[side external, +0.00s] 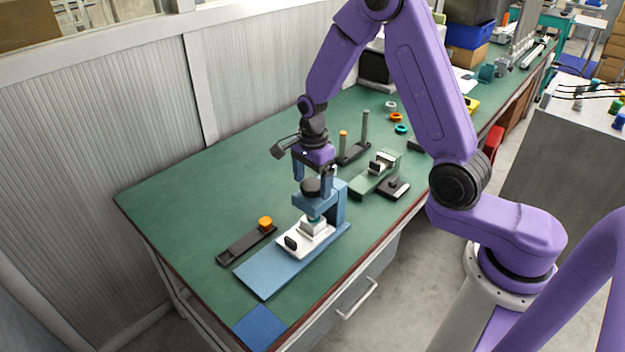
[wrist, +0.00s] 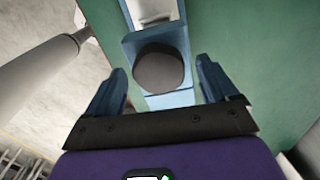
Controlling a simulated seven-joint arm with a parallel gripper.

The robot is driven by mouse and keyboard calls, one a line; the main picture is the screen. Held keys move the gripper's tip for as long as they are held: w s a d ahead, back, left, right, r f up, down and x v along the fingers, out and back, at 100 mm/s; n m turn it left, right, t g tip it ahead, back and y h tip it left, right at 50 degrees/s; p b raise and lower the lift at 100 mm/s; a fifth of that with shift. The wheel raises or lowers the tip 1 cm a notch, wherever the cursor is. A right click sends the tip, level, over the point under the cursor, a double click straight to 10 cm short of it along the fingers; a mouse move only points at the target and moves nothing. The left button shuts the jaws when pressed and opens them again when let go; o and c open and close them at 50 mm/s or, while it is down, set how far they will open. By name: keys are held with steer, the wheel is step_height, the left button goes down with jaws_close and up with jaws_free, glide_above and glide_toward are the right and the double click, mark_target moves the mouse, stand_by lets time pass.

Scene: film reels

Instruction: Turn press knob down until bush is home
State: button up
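The press is a blue frame (side external: 335,200) on a flat blue base (side external: 264,278). Its round black knob (side external: 312,187) sits on top, and it also shows in the wrist view (wrist: 159,69). Below the knob, a teal part (side external: 314,218) meets a white block (side external: 312,228) on a white fixture; I cannot tell how deep the bush sits. My gripper (side external: 313,184) points down over the press. In the wrist view its blue fingers (wrist: 162,85) are wide apart, one on each side of the knob, with visible gaps. It holds nothing.
A dark tray (side external: 245,245) with an orange piece (side external: 265,223) lies left of the press. A post stand (side external: 353,153), a green vice-like fixture (side external: 376,176) and a small dark block (side external: 394,188) stand behind it. Coloured rings (side external: 396,117) lie farther back. Green table is clear at left.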

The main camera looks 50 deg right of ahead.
mark_target(313, 183)
step_height(313, 183, up, 17)
steer(key=shift+r, duration=0.2)
stand_by(0.7)
